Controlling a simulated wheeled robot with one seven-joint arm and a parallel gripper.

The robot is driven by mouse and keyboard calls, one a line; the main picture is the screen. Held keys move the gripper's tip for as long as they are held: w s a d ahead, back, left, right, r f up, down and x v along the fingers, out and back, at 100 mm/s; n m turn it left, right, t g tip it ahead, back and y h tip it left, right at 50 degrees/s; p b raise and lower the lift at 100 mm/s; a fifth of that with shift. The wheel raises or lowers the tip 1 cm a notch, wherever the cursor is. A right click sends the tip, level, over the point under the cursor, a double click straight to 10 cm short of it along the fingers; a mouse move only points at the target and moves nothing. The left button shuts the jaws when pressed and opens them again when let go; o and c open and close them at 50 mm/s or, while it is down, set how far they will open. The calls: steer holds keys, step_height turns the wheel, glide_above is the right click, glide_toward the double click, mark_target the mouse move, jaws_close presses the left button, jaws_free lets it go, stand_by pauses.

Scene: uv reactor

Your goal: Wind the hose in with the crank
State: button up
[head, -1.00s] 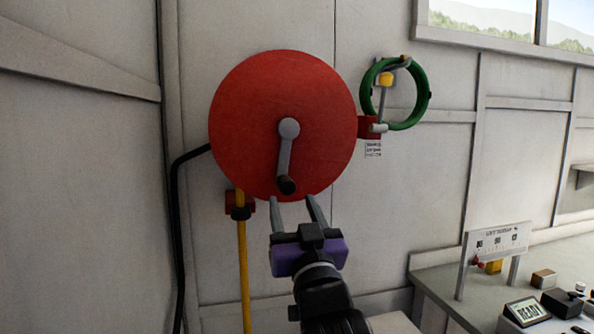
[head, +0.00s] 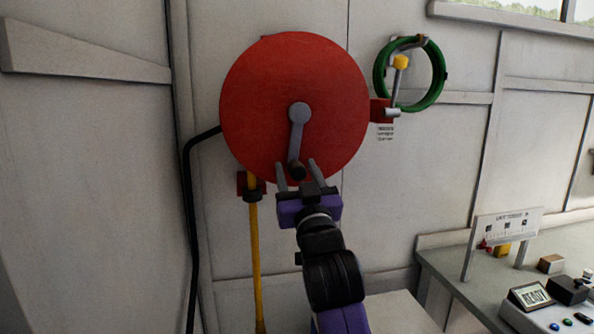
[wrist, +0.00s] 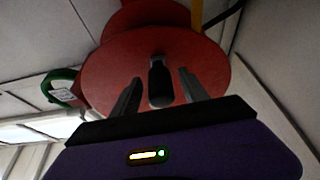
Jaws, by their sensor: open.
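The red hose reel (head: 260,95) is a large disc mounted on the wall in the head view. Its grey crank arm (head: 297,138) hangs down from the hub, with a dark handle (head: 297,169) at its lower end. The yellow hose (head: 255,260) hangs straight down below the reel at the left. My gripper (head: 296,164) is open, with its two fingers pointing up at either side of the handle. In the wrist view the handle (wrist: 159,84) stands between the spread fingers, apart from both. Whether the fingers reach far enough to surround it is hard to tell.
A green ring (head: 437,75) hangs on a wall bracket right of the reel. A black cable (head: 190,230) runs down the wall at the left.

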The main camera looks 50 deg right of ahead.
jaws_close()
stand_by(1.4)
